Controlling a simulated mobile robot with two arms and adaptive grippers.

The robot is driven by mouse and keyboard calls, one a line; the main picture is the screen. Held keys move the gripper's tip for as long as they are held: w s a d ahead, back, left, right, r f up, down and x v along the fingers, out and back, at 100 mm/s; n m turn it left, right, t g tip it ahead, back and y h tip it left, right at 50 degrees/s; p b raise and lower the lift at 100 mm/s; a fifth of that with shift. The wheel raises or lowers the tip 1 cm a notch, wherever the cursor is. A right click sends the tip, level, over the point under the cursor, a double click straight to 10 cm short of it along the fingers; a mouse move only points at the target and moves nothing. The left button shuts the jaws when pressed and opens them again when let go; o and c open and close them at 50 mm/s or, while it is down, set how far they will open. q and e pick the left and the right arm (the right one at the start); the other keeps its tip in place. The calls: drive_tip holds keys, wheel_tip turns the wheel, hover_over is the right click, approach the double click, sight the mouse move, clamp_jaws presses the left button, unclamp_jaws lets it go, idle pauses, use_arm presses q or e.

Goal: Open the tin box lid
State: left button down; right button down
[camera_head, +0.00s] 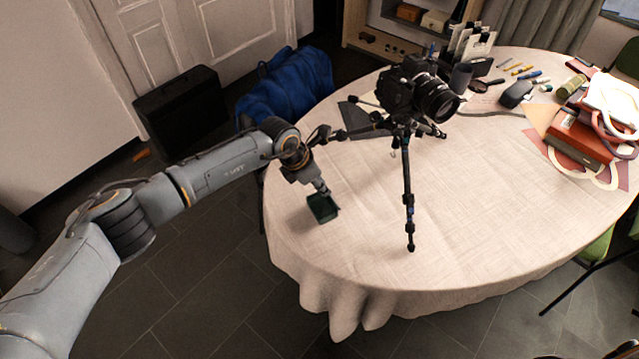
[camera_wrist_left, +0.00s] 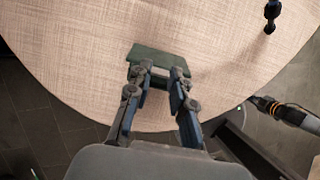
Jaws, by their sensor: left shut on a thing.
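A small dark green tin box (camera_head: 322,208) sits on the near left part of the round table, close to its edge. It also shows in the left wrist view (camera_wrist_left: 158,56), just beyond my fingertips. My left gripper (camera_head: 324,190) reaches down to it from above. In the left wrist view its two fingers (camera_wrist_left: 161,72) are set apart at the box's near side, shut on it. I cannot tell whether they hold the lid or the body. The fingers partly hide the near edge.
A camera (camera_head: 420,92) on a small tripod (camera_head: 408,190) stands right of my left gripper. Books (camera_head: 580,137), pens and other small items lie on the far right of the table (camera_head: 340,262). A blue-draped chair (camera_head: 290,88) stands behind. The near tabletop is clear.

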idle(0.8)
use_arm(q)
drive_tip(key=c, duration=1.2)
unclamp_jaws()
drive_tip(key=shift+o, duration=0.2)
drive_tip(key=v, duration=1.2)
